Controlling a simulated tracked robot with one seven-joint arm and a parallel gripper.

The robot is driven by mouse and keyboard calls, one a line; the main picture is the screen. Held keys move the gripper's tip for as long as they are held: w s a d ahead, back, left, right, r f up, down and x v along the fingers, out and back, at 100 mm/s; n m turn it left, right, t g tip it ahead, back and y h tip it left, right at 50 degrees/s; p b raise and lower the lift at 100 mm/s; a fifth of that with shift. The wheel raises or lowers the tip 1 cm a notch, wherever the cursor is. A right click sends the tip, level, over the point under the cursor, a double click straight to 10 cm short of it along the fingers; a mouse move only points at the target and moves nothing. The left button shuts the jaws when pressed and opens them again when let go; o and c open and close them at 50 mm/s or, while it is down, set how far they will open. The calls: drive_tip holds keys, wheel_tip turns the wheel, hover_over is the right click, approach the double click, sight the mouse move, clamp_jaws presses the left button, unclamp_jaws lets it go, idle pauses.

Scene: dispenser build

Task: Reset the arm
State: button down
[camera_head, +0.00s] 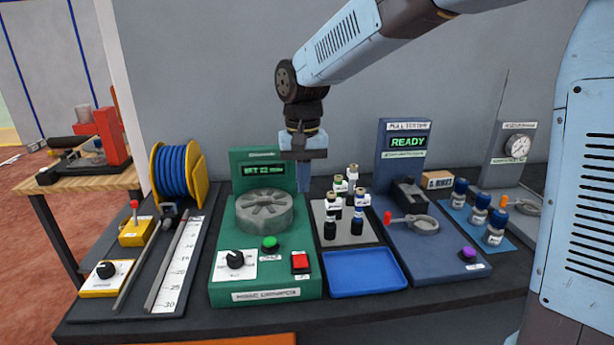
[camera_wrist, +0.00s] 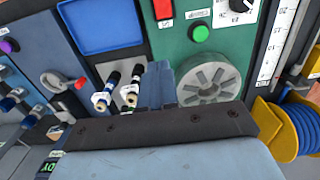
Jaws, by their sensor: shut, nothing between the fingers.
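In the wrist view my gripper (camera_wrist: 158,85) shows between the grey slotted disc (camera_wrist: 209,83) of the green machine (camera_head: 266,280) and the dark bottles (camera_wrist: 131,91). It looks apart from both and above the bench. The arm reaches in from the upper right of the head view.
Bottles (camera_head: 330,228) stand on a grey plate right of the green machine, with an empty blue tray (camera_head: 364,272) in front. A blue "READY" tester (camera_head: 437,262) and more blue-capped bottles (camera_head: 496,227) stand further right. A blue cable spool (camera_head: 173,173) and a ruler strip (camera_head: 175,280) are left.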

drive_tip(key=s+d+r+m+t, duration=0.1)
drive_tip(key=s+d+r, duration=0.15)
drive_tip(key=d, duration=0.55)
drive_tip(key=s+d+r+t, duration=0.2)
drive_tip(key=s+d, duration=0.2)
drive_tip(key=d, duration=0.4)
drive_tip(key=s+d+r+m+t, duration=0.1)
drive_tip(key=s+d+r, duration=0.2)
drive_tip(key=d, duration=0.4)
drive_tip(key=s+d+f+t, duration=0.2)
drive_tip(key=s+d, duration=0.5)
drive_tip(key=s, duration=0.1)
drive_tip(key=n+g, duration=0.2)
drive_tip(key=g, duration=0.6)
hover_over(297, 266)
drive_tip(key=w, duration=0.3)
wheel_tip(297, 266, down, 7)
drive_tip(key=f, duration=0.4)
drive_tip(key=s+f, duration=0.1)
drive_tip(key=f, duration=0.3)
drive_tip(key=s+f, duration=0.1)
drive_tip(key=f, duration=0.4)
drive_tip(key=shift+s+f, duration=0.1)
drive_tip(key=shift+s, duration=0.05)
drive_tip(key=shift+a, duration=0.1)
